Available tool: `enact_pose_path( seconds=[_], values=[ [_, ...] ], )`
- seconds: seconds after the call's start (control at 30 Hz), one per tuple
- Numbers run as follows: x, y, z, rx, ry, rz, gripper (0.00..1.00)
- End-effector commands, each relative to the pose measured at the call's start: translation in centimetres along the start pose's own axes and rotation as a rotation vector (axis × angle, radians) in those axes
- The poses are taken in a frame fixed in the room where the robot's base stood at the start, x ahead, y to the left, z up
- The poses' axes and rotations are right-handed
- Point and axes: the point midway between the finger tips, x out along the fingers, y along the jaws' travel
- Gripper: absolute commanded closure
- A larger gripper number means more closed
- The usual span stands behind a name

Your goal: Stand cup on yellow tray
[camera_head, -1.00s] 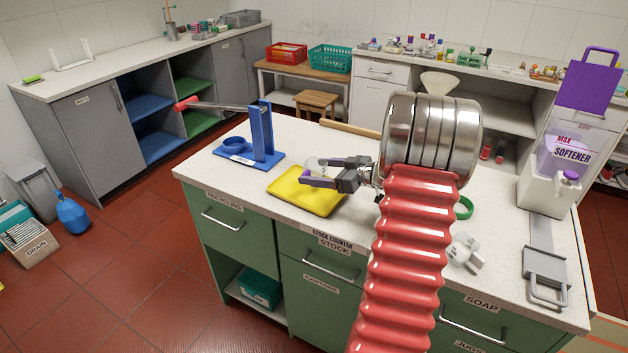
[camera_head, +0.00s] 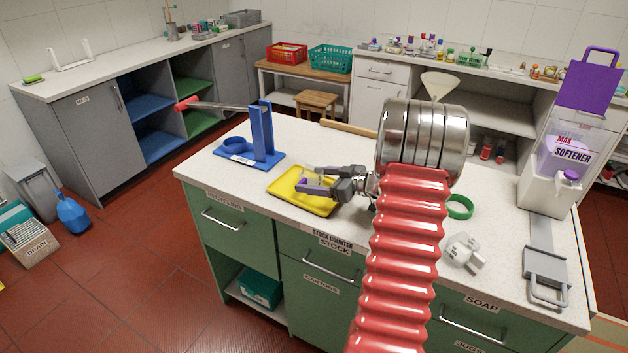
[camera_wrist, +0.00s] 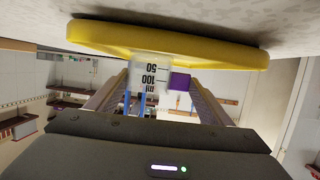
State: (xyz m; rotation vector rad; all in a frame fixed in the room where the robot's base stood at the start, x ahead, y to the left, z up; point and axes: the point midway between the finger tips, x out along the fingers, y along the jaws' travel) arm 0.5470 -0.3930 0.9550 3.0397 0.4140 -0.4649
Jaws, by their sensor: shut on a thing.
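The cup (camera_wrist: 150,74) is clear with dark marks reading 50, 100 and ml. In the head view it shows faintly (camera_head: 316,181) between my fingers. My gripper (camera_head: 317,179) is shut on the cup and reaches in from the right over the yellow tray (camera_head: 290,196). The wrist view is upside down, with the tray (camera_wrist: 170,42) at its top. The cup looks upright there, its base close to the tray. I cannot tell whether they touch. My gripper hides part of the tray's right side.
A blue stand (camera_head: 262,135) with a red-tipped lever is just behind and left of the tray. A green ring (camera_head: 460,208) and a white plug-like thing (camera_head: 463,252) lie to the right. A softener dispenser (camera_head: 553,180) stands at the far right. Counter beside the tray's left is clear.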

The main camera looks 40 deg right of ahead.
Motion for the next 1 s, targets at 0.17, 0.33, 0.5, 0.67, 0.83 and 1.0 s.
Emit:
enact_pose_path(
  seconds=[0.17, 0.33, 0.5, 0.67, 0.83, 1.0],
  values=[
    [0.1, 0.0, 0.2, 0.001, 0.0, 0.0, 0.2],
    [0.1, 0.0, 0.2, 0.001, 0.0, 0.0, 0.08],
    [0.1, 0.0, 0.2, 0.0, 0.0, 0.0, 0.07],
    [0.0, 0.0, -0.1, -0.001, 0.0, 0.0, 0.07],
    [-1.4, 0.1, -0.1, 0.0, 0.0, 0.002, 0.07],
    [-4.0, 0.1, -0.1, 0.0, 0.0, 0.003, 0.07]
  ],
)
